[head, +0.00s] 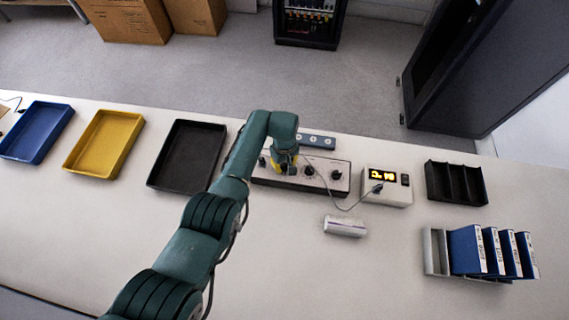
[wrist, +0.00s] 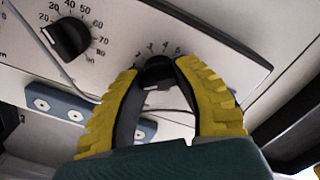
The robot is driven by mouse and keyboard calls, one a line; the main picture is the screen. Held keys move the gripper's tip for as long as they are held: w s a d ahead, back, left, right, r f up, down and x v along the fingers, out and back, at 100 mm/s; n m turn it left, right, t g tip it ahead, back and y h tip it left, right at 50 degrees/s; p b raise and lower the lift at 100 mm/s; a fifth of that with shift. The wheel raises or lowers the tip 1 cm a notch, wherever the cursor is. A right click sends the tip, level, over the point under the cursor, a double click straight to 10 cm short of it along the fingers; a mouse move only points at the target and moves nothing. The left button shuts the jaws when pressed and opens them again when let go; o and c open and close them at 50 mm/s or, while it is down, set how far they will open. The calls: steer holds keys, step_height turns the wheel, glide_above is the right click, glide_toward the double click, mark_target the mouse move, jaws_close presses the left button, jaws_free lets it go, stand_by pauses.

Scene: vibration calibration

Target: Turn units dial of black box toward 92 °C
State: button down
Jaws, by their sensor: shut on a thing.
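The black box (head: 263,180) has a pale top panel with a row of black dials and stands on the bench. In the wrist view its units dial (wrist: 158,72) sits between my yellow gripper fingers, under a scale with small digits. My gripper (wrist: 159,66) is shut on this dial, a finger on each side. A pale mark shows on the dial's lower side. The tens dial (wrist: 70,38), numbered 20 to 80, is to the left. In the head view my gripper (head: 285,168) is over the left-middle of the panel and hides the units dial.
A white display unit (head: 386,198) with lit yellow digits stands right of the box, with a cable across. A small white packet (head: 345,227) lies in front. A grey-blue bar (head: 316,141) lies behind. A black tray (head: 165,181) is to the left.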

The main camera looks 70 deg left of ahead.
steer(key=m, duration=0.8)
steer(key=shift+m, duration=0.3)
steer(key=m, duration=0.4)
steer(key=shift+m, duration=2.1)
steer(key=c, duration=0.7)
jaws_free()
